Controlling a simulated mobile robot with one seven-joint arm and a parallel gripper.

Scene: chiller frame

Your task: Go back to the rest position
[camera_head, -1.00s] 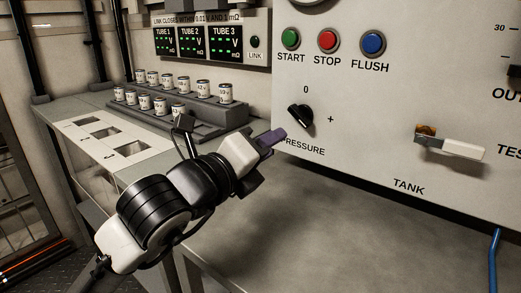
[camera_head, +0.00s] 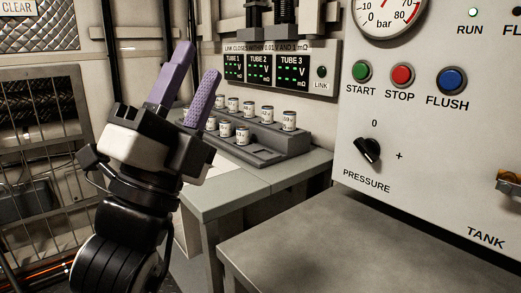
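My gripper (camera_head: 190,88) is raised at the left of the view, with two purple fingers pointing up. The fingers stand apart with a clear gap and nothing between them. It is in front of the cabinet wall and away from the panel. My arm and gripper hide part of the side bench and the left end of the can rack.
A stepped rack (camera_head: 262,153) with several labelled cans stands on the side bench (camera_head: 240,193). At right is the panel with a black pressure knob (camera_head: 367,150) and START, STOP and FLUSH buttons. The grey table (camera_head: 340,245) in front is bare. A mesh door (camera_head: 45,140) is at far left.

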